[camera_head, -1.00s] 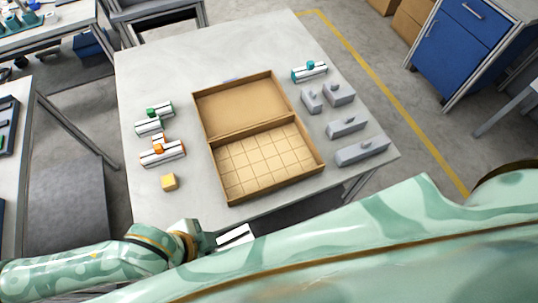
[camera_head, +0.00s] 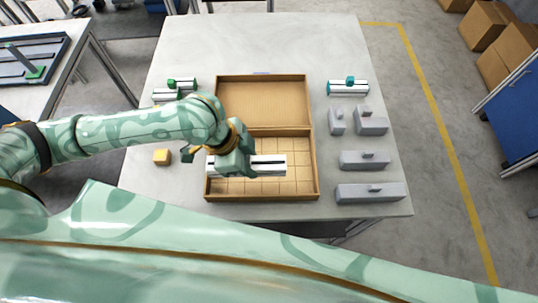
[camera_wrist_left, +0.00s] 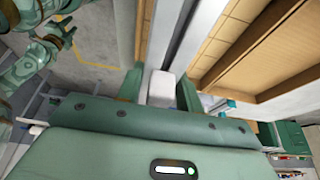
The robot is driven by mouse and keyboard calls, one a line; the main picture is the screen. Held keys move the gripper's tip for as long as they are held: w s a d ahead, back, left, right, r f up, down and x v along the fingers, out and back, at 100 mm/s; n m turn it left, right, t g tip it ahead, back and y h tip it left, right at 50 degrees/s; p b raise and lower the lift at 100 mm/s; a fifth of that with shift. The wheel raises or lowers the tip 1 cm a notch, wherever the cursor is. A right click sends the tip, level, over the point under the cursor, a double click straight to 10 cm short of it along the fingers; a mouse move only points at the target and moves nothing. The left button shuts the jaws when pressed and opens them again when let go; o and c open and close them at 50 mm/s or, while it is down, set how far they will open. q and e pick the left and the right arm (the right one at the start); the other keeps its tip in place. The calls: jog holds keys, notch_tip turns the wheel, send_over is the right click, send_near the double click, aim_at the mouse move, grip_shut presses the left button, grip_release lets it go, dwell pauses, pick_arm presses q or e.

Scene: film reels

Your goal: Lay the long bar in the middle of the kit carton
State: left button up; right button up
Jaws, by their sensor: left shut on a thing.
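The long bar (camera_head: 270,164), white with a dark slot along it, is in my left gripper (camera_head: 241,166). The gripper is shut on it, and the fingers hide part of it. The bar lies left to right in the head view, over the gridded front half of the open kit carton (camera_head: 313,180). Its left end overlaps the carton's left wall. I cannot tell its height above the floor of the carton. In the left wrist view the bar (camera_wrist_left: 160,87) sits between the green fingers, with the carton (camera_wrist_left: 253,45) to the right.
Several grey blocks (camera_head: 364,159) and a teal-topped white piece (camera_head: 348,87) stand right of the carton. A yellow cube (camera_head: 161,157) and green-topped white pieces (camera_head: 181,84) stand left. My left arm covers part of that side. The table's back (camera_head: 260,40) is clear.

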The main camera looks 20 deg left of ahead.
pick_arm(q)
jog(key=w+f+b, duration=0.1)
jog(key=w+f, duration=0.1)
jog(key=w+f+b, duration=0.1)
jog(key=w+f, duration=0.1)
jog(key=w, duration=0.1)
jog(key=w+d+f+b, duration=0.1)
jog(key=w+f, duration=0.1)
jog(key=f, duration=0.1)
jog(key=shift+w, duration=0.4)
jog(key=f, duration=0.1)
jog(key=f+b, duration=0.2)
jog(key=shift+w+f, duration=0.3)
jog(key=shift+f, duration=0.1)
jog(key=shift+r, duration=0.1)
jog(key=o, duration=1.1)
jog(key=shift+o, duration=0.2)
